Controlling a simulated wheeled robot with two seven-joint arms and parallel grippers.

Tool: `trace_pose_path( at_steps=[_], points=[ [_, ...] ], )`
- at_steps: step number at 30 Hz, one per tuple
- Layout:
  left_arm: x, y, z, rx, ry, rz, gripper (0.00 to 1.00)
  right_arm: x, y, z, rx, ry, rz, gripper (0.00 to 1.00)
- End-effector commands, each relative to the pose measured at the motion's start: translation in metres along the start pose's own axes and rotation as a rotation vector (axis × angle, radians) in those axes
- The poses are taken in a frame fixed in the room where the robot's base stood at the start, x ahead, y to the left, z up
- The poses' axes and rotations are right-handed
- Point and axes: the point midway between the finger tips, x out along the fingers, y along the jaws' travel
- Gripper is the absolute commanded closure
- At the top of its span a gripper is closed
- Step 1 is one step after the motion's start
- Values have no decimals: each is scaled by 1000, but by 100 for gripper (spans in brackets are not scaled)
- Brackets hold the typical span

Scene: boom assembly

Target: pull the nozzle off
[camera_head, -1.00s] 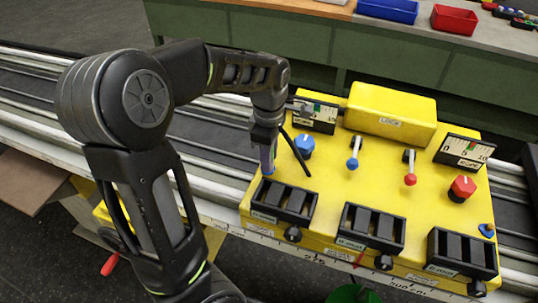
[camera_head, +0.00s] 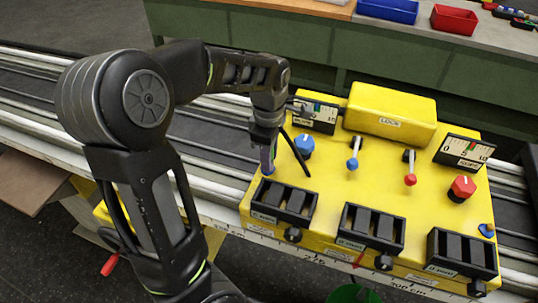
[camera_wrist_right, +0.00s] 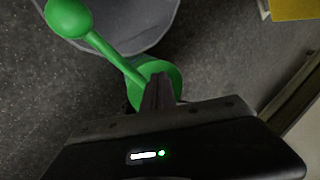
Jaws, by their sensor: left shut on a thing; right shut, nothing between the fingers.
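The yellow control box (camera_head: 333,180) fills the right half of the head view. My left gripper (camera_head: 268,158) points down at the left edge of the box, beside the blue knob (camera_head: 304,146). It is shut on a small blue piece (camera_head: 268,170), which looks like the nozzle; the fingers hide most of it. I cannot tell whether the piece still touches the box. In the right wrist view, my right gripper (camera_wrist_right: 159,88) is shut and empty, in front of a green round part (camera_wrist_right: 154,84).
The box carries small levers (camera_head: 353,154), a red knob (camera_head: 462,188) and black switch blocks (camera_head: 372,228). A blue piece (camera_head: 487,230) sits at its right edge. A bench (camera_head: 290,40) with a blue bin (camera_head: 388,10) and a red bin (camera_head: 454,19) stands behind.

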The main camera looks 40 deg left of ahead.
Motion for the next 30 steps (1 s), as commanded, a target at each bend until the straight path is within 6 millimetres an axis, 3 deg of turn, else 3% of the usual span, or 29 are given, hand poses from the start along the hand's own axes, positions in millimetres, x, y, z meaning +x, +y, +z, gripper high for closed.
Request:
trace_pose_path(
  at_steps=[13,30],
  points=[
    [-4,1,0,0,0,2,100,-3,-1,0,0,0,0,100],
    [-29,0,0,0,0,1,100,-23,-8,0,0,0,0,100]
  ],
)
